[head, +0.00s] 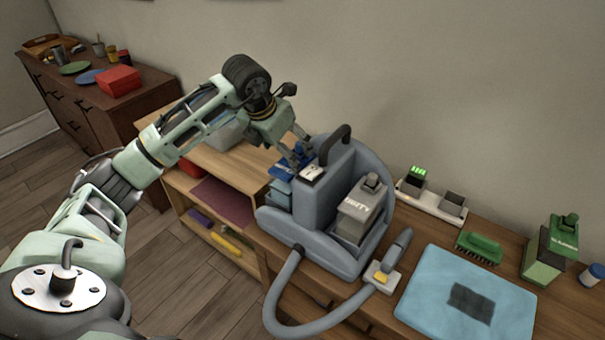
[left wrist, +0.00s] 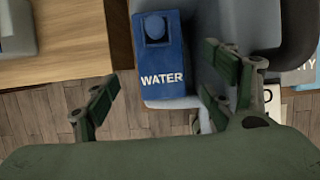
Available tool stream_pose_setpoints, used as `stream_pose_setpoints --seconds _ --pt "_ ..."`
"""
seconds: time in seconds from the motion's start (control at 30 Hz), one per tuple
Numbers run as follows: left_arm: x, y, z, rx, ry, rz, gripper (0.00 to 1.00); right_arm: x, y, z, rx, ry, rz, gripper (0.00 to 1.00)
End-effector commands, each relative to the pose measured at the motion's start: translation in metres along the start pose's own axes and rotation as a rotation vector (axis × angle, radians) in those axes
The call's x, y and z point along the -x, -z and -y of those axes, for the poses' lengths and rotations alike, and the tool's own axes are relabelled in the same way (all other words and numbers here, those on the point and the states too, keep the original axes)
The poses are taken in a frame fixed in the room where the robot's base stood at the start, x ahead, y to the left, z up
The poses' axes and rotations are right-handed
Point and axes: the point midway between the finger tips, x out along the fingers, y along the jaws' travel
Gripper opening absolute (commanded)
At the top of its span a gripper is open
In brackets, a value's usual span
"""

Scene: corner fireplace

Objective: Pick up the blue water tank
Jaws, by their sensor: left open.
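The blue water tank (left wrist: 161,62), labelled WATER, sits on the left side of the grey-blue cleaning machine (head: 316,200). In the head view only a small blue part of the tank (head: 281,171) shows, with the rest hidden behind the machine and my gripper. My left gripper (head: 300,160) is above the tank beside the machine's handle. In the left wrist view its fingers (left wrist: 160,98) are spread apart, the left one clear of the tank and the right one over the machine body. Nothing is between them in contact. My right gripper is not in view.
The machine's hose (head: 285,305) loops at the front to a nozzle (head: 385,272). A light blue cushion (head: 430,290), a green brush (head: 480,247) and a green bottle (head: 548,250) lie to the right. A wooden shelf (head: 235,165) and a dark cabinet (head: 130,115) stand left.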

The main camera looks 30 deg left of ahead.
Motion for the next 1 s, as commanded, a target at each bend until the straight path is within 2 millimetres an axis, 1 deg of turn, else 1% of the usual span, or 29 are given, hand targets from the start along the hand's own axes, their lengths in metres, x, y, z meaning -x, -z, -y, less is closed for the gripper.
stream_pose_setpoints --seconds 0.17,0.23,0.5,0.67,0.77,1.0 --pt "-0.002 0.000 0.000 0.000 0.001 -0.001 0.77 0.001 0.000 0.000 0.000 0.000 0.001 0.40" --pt "-0.008 0.001 0.001 0.000 0.002 -0.004 0.77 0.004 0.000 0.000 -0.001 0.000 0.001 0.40" --pt "-0.050 0.001 0.001 0.000 0.002 -0.004 0.77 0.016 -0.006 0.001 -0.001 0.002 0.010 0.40" --pt "-0.061 0.000 0.001 0.001 0.002 -0.001 0.77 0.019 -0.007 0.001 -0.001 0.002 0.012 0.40" --pt "-0.072 0.001 0.001 0.001 0.001 -0.004 0.77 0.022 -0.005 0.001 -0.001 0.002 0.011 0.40" --pt "-0.110 0.000 0.001 0.002 0.002 -0.002 0.77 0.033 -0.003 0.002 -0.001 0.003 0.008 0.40"
